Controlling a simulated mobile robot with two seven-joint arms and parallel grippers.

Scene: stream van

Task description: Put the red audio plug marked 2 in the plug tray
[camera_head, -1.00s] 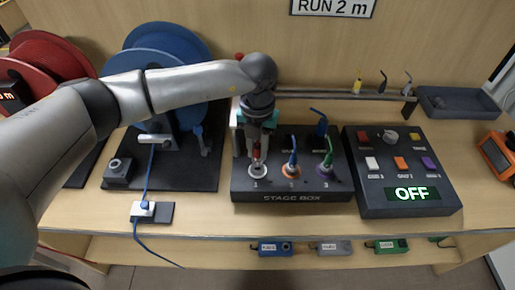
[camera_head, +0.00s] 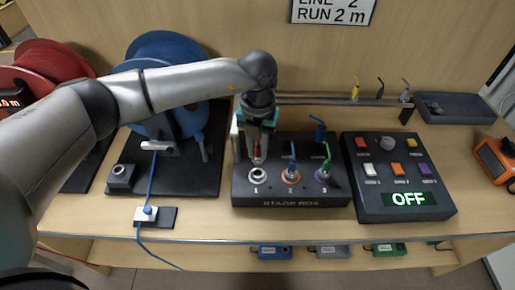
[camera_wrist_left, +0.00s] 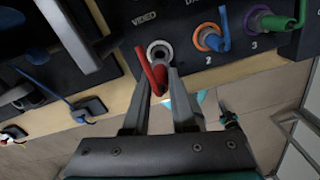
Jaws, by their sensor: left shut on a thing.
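The red audio plug (camera_head: 257,151) is between the fingers of my left gripper (camera_head: 258,148), which is shut on it. It is just above socket 1 (camera_head: 257,175) of the stage box (camera_head: 292,201), whose ring shows open in the head view. In the left wrist view the red plug (camera_wrist_left: 152,68) sticks out between the fingers beside that socket (camera_wrist_left: 159,51). I cannot read a mark on the plug. A dark grey tray (camera_head: 455,119), likely the plug tray, lies at the back right with a small dark item in it. My right gripper is not in view.
A blue plug (camera_head: 292,161) sits in socket 2 and a green plug (camera_head: 326,161) in socket 3. A control box (camera_head: 400,204) reading OFF stands right of the stage box. Behind it a rail (camera_head: 330,99) holds several small plugs. Cable reels stand left.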

